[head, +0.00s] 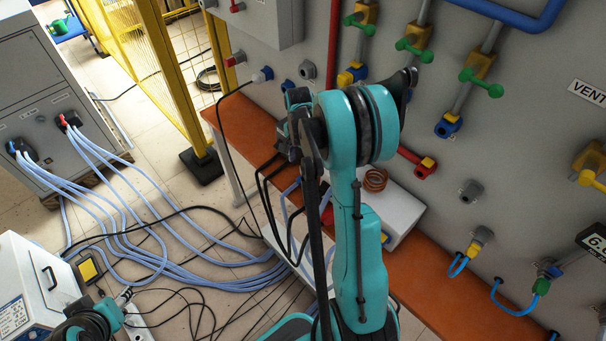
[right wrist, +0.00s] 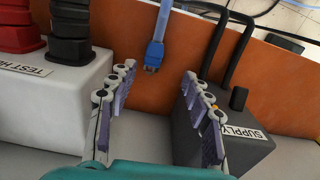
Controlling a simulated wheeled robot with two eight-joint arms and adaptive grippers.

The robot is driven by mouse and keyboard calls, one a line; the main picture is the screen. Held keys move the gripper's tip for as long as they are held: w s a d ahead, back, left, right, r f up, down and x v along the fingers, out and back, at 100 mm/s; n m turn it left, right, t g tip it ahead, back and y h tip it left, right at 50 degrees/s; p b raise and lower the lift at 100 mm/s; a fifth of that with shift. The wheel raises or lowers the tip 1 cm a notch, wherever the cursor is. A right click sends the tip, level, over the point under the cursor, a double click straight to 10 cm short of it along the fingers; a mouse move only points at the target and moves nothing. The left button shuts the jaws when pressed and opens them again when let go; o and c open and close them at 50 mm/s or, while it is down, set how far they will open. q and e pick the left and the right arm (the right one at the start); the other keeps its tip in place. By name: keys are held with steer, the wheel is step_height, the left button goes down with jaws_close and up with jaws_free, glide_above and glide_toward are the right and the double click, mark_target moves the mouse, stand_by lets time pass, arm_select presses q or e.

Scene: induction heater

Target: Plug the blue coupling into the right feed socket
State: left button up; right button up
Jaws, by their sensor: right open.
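The blue coupling (right wrist: 155,55) sits on the end of a blue hose that comes in from the top of the right wrist view, over the orange bench. My right gripper (right wrist: 157,85) is open and empty. Its fingers stand apart on either side of the coupling's line, with the coupling beyond the gap and not touched. In the head view my right gripper (head: 292,125) is partly hidden behind my teal arm, and the coupling cannot be made out. Teal and black parts of my left arm show at the lower left; its jaws are unclear. I cannot tell which socket is the right feed socket.
A dark supply box (right wrist: 215,140) with black cables stands beside one finger. A white box (right wrist: 60,100) with red and black fittings stands beside the other. The orange bench (head: 452,300) runs along the grey wall, which carries several valves and sockets. Hoses cover the floor.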

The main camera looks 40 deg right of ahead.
mark_target(303, 177)
steer(key=shift+d+f, duration=0.35)
steer(key=shift+f+b, duration=0.35)
steer(key=shift+f, duration=0.95)
steer(key=f, duration=0.1)
steer(key=f+b, duration=0.1)
steer(key=f, duration=0.1)
steer(key=f+b, duration=0.1)
steer(key=f, duration=0.1)
steer(key=shift+s+f, duration=0.15)
steer(key=shift+s, duration=0.25)
